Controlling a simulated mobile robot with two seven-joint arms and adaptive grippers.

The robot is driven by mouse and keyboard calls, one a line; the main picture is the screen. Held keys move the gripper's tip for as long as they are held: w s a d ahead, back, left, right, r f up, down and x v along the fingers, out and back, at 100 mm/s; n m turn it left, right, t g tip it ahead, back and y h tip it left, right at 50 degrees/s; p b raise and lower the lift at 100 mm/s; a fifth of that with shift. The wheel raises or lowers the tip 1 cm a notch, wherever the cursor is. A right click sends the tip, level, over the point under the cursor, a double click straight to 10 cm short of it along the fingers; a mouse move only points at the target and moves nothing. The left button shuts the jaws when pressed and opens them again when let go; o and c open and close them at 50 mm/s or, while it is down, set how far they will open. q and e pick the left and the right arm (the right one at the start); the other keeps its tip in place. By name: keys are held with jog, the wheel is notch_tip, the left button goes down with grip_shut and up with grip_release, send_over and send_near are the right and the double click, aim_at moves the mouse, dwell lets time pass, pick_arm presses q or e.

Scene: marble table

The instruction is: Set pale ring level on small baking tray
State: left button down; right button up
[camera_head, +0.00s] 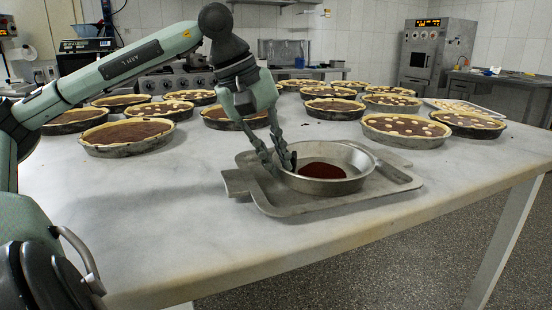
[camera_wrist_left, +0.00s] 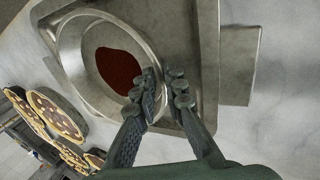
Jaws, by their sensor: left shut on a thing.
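The pale ring (camera_head: 352,184) is a round, pale metal piece with sloping sides, like a shallow pan. A dark red-brown patch shows inside it. It is over the middle of the small baking tray (camera_head: 400,187), a grey metal tray with end handles, and looks about level; I cannot tell if its whole underside touches. My left gripper (camera_head: 286,161) is shut on the ring's near-left rim, one finger inside and one outside. The wrist view shows the ring (camera_wrist_left: 72,45), the tray (camera_wrist_left: 208,50) and the fingertips (camera_wrist_left: 166,88) pinching the rim. My right gripper is not in view.
The marble table (camera_head: 130,220) is clear to the left of the tray and in front of it. Several filled tarts (camera_head: 405,130) stand behind and right of the tray, and more (camera_head: 127,137) stand at the back left. The table's front edge is close to the tray.

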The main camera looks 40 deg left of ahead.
pick_arm(q)
jog(key=c, duration=1.6)
grip_release()
jog(key=shift+r, duration=0.1)
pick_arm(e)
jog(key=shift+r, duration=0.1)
pick_arm(q)
jog(key=shift+r, duration=0.2)
jog(key=p+v, duration=0.1)
jog(key=v, duration=1)
jog(key=shift+s+r, duration=0.2)
jog(key=shift+r, duration=0.1)
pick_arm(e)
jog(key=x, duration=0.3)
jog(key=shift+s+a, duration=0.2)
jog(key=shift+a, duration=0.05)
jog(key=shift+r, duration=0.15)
